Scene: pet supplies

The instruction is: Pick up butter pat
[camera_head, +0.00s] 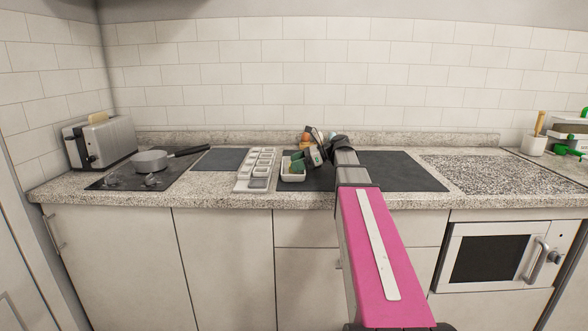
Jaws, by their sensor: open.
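I cannot make out a butter pat for certain; it may be too small to tell or hidden behind my gripper. My gripper (303,158) is over the counter, low above a small white dish (293,178) with dark green contents. It is open, and I see nothing held in it. Small orange and pale things stand just behind the gripper, partly hidden by it. Left of the dish is a pale tray (243,184) with several small compartments, their contents too small to tell.
A toaster (101,143) stands at the far left, beside a saucepan (151,161) on a dark hob. A dark mat (410,172) lies right of the gripper, mostly bare. The speckled board (495,173) is clear. A white cup (533,145) stands far right.

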